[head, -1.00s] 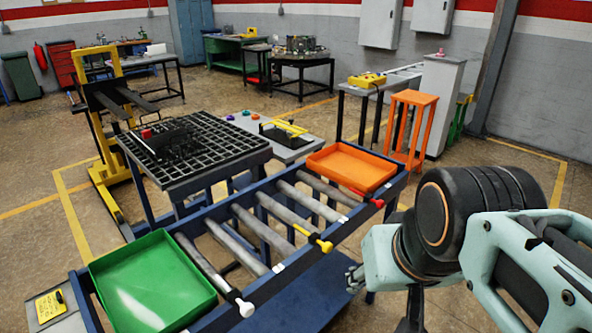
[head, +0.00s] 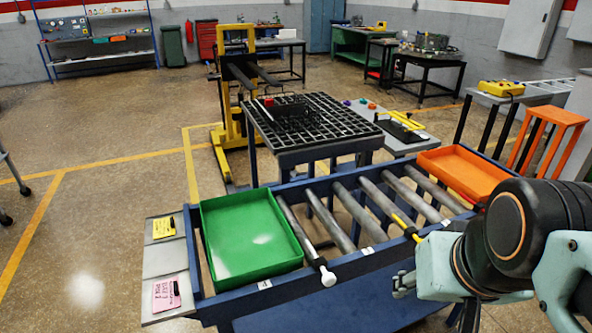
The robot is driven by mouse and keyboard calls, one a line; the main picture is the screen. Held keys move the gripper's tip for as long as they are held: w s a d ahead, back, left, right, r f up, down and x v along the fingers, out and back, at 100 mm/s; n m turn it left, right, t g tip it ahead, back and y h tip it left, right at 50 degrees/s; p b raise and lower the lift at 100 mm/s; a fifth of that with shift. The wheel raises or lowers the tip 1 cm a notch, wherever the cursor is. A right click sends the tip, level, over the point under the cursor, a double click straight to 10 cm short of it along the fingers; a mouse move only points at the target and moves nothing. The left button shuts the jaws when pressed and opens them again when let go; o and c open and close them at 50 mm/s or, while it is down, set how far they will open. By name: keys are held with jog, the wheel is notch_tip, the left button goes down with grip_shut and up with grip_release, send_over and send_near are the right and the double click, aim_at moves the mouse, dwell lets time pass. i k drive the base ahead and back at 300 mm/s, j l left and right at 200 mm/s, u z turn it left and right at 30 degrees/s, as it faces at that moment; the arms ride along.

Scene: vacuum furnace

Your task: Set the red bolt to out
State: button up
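A white-ended bolt (head: 325,275) is beside the green tray, and a yellow bolt (head: 408,229) lies farther right along the front rail. The red bolt is not clearly visible; my arm covers the right part of that rail. My gripper (head: 403,284) is at the lower right, just in front of the rail and apart from the bolts. Its fingers are small and partly hidden, so its opening is unclear.
A green tray (head: 207,224) sits at the table's left end and an orange tray (head: 436,158) at the right. Yellow (head: 158,229) and pink (head: 160,298) notes lie at the left. A black grate (head: 330,137) stands behind. Open floor is on the left.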

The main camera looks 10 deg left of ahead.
aim_at(469, 200)
jog(key=z, duration=0.9)
